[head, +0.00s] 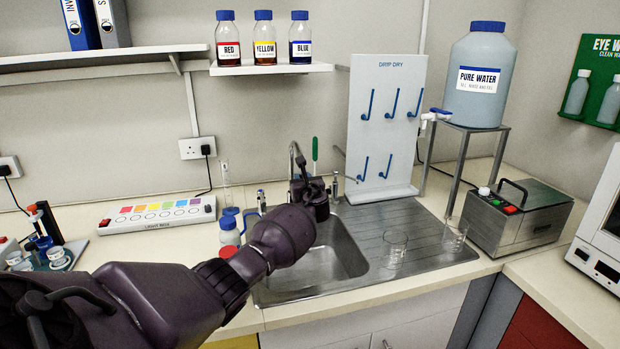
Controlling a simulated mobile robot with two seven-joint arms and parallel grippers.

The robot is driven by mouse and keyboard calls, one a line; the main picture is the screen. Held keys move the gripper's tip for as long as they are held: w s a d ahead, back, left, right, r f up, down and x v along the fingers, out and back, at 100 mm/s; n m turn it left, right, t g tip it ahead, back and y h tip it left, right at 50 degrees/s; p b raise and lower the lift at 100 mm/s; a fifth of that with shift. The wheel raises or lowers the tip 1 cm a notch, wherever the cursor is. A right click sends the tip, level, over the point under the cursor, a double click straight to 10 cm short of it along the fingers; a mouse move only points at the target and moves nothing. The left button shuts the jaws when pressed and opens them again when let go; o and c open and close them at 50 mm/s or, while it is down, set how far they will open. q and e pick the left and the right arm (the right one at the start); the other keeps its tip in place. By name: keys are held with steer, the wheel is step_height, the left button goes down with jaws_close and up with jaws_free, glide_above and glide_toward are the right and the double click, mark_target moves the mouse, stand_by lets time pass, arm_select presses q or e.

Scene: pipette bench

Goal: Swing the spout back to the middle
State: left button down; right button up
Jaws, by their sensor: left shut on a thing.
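The metal spout (293,150) of the sink tap rises at the back of the steel sink (345,245), and its arched top shows above my left gripper. My left arm comes in from the lower left and reaches over the sink's left part. My left gripper (304,182) is at the spout and shut on it. The fingers and the spout's lower part are largely hidden behind my own wrist, so the exact grip is unclear. Tap handles (261,200) and (334,186) stand on either side of the spout. My right gripper is out of view.
Bottles with blue and red caps (229,234) stand close to the sink's left edge, beside my forearm. Glass beakers (396,246) stand on the drainer at right. A pegboard (385,130) rises behind it. A green-handled brush (315,150) stands behind my gripper.

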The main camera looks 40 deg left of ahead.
arm_select(q)
steer(key=shift+s+a+r, duration=0.1)
steer(key=shift+a, duration=0.05)
stand_by(0.3)
steer(key=c, duration=1)
jaws_free()
steer(key=shift+s+d, duration=0.3)
steer(key=shift+d, duration=0.15)
steer(key=p+v, duration=0.1)
steer(key=v, duration=0.8)
steer(key=shift+s+d, duration=0.25)
steer(key=shift+s, duration=0.05)
